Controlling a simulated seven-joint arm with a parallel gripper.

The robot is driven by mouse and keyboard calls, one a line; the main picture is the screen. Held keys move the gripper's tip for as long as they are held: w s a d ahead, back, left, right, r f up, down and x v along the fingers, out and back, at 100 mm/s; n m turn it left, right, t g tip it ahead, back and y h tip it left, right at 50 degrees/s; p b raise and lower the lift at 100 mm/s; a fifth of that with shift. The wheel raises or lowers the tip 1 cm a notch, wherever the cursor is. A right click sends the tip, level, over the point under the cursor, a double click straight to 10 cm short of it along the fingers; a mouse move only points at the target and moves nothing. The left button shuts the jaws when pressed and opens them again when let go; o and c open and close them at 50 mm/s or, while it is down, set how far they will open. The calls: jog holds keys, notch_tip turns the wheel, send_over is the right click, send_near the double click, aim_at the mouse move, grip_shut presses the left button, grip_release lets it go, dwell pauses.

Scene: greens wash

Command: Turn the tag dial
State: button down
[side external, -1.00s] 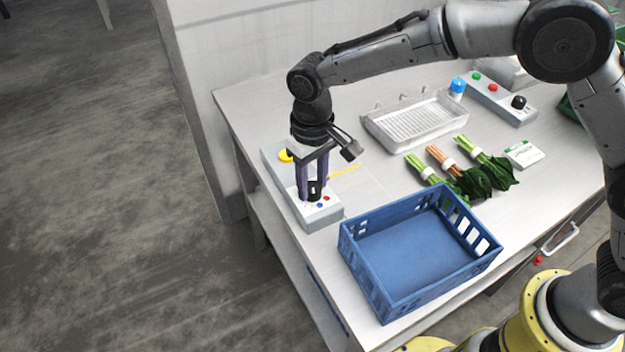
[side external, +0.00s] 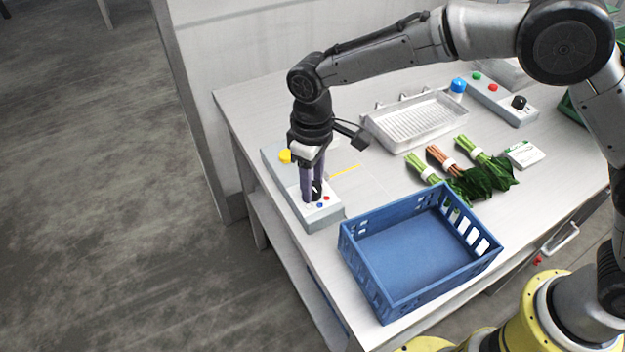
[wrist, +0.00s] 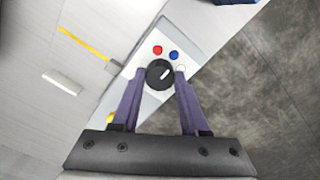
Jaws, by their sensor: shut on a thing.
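The tag dial is a round black knob (wrist: 160,74) with a white pointer line, on a grey-white control box (side external: 326,213). In the wrist view the knob sits between the tips of my gripper (wrist: 160,77), with a purple finger on each side. In the side view my gripper (side external: 312,194) points straight down onto the box and is shut on the dial, which its fingers partly hide. A red dot (wrist: 157,50), a blue dot (wrist: 174,55) and a white dot (wrist: 181,69) lie around the knob. The pointer line slants toward the white dot's side.
A yellow button (side external: 285,156) is at the box's far end. A blue crate (side external: 385,301) stands close to its right. A white drain tray (side external: 372,133), bundled greens (side external: 478,185) and another control box (side external: 497,98) lie farther right. A yellow line (side external: 346,171) marks the table.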

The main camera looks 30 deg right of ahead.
jog(key=shift+c, duration=2.1)
grip_release()
jog(key=shift+r, duration=0.1)
notch_tip(320, 180, up, 14)
jog(key=shift+f, duration=0.2)
